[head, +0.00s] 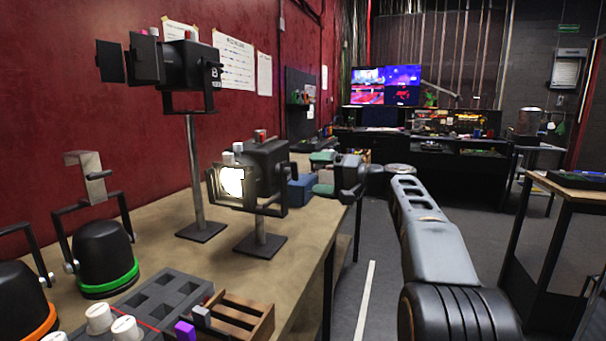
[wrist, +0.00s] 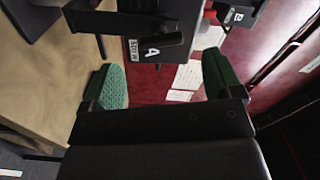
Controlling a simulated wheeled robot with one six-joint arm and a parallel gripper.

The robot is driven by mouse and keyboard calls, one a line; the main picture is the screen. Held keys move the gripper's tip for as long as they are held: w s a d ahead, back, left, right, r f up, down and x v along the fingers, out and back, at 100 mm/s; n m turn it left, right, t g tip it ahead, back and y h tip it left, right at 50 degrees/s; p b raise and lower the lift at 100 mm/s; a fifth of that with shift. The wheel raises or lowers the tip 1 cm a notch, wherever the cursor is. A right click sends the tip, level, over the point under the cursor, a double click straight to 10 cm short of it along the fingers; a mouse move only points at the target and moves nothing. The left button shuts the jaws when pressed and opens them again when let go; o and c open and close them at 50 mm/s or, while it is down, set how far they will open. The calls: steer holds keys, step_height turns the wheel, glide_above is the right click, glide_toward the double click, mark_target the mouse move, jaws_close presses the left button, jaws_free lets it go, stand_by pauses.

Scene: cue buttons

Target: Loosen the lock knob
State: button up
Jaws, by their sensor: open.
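A small lit stage lamp (head: 268,165) stands on a short post on the bench, held in a black yoke. I cannot tell for sure whether this cylinder is the lock knob. My gripper (head: 322,173) is to the right of the lit lamp, apart from it, its fingers pointing left. In the wrist view my gripper (wrist: 165,82) has its green-padded fingers wide apart, with nothing between them. The dark cylinder is beyond the fingertips.
A taller lamp (head: 165,65) with label "B" stands behind on a long post. A blue box (head: 300,192) sits near my gripper. Black lamps with green and orange rings, a grey foam tray (head: 160,305) and a wooden crate (head: 262,325) occupy the near bench.

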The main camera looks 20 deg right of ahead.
steer(key=v, duration=0.8)
